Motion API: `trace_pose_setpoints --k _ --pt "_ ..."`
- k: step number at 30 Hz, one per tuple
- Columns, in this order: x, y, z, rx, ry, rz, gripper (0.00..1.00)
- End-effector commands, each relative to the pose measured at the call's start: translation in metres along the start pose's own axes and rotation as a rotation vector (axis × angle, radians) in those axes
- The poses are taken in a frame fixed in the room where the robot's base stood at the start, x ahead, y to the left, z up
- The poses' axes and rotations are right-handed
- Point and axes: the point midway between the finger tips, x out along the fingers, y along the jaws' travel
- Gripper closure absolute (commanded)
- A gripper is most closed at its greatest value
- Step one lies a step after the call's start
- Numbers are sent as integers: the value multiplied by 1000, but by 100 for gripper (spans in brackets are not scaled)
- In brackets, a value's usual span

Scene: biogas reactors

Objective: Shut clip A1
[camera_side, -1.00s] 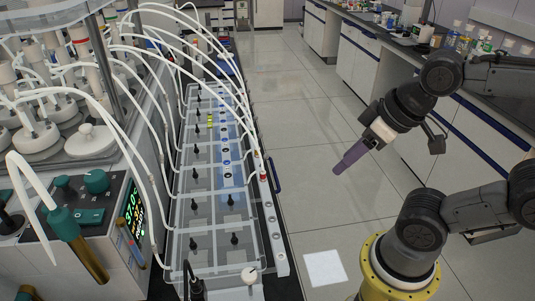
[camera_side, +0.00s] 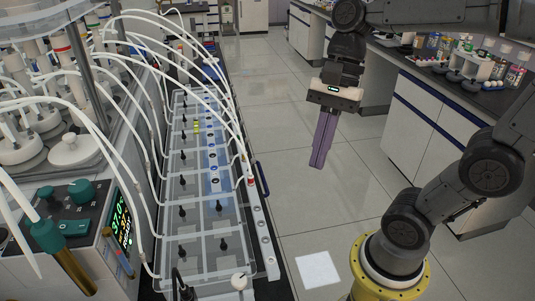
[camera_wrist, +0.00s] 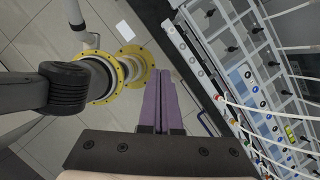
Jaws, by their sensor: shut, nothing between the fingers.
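My gripper (camera_side: 319,160) hangs over the floor to the right of the clear-lidded reactor box (camera_side: 190,222), fingers pointing down. Its purple fingers are shut together with nothing between them, also in the wrist view (camera_wrist: 160,78). White tubes (camera_side: 222,100) arc over the box to a pale rail (camera_side: 258,222) along its right side. A small red fitting (camera_side: 251,182) sits at a tube end on this rail. I cannot make out any label A1, nor tell which clip it is or whether it is open. My gripper is clear of box, rail and tubes.
A rack of white-lidded vessels (camera_side: 68,150) and a control unit with a green display (camera_side: 118,222) stand at left. A lab bench (camera_side: 425,112) runs along the right. Open floor lies between the box and the bench.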

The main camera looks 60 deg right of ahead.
Motion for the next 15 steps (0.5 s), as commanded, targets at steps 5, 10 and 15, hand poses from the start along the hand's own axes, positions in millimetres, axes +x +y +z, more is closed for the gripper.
trace_pose_setpoints --k 5,10,15 --pt "-8 -34 -6 384 -137 128 100" --pt "-14 -67 -23 703 -253 253 100" --pt "-18 -99 -52 979 -368 382 100"
